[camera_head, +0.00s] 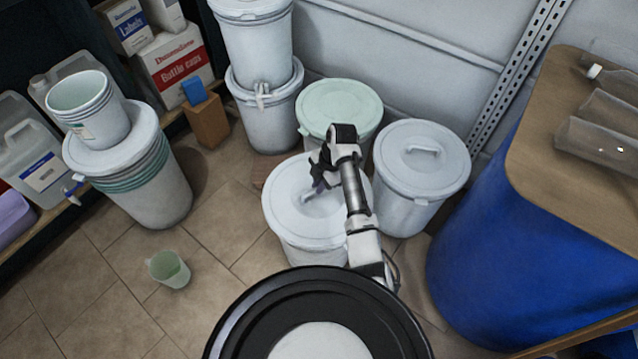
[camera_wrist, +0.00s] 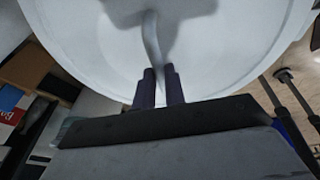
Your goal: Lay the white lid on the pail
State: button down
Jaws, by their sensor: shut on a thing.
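The white lid (camera_head: 285,212) is a round disc with a raised handle. It is over the white pail (camera_head: 312,255) in the middle of the floor group and hides its mouth. I cannot tell whether the lid rests on the rim or hangs slightly above it. My gripper (camera_head: 312,191) reaches down at the lid's handle, partly hidden by my own arm. In the wrist view, the dark fingers (camera_wrist: 159,88) are closed on the lid's thin handle (camera_wrist: 152,45), and the lid fills most of the picture.
Right of the pail stands another lidded pail (camera_head: 408,205), and behind it one with a pale green lid (camera_head: 340,108). A blue drum (camera_head: 540,230) is at the right. Stacked pails (camera_head: 150,190) and a small cup (camera_head: 170,269) are left.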

jog(key=shift+f, duration=0.1)
dwell(0.3)
jog(key=c, duration=1.4)
grip_release()
jog(key=shift+o, duration=0.5)
jog(key=o, duration=0.4)
jog(key=shift+r+p, duration=3)
jog(key=shift+r, duration=0.55)
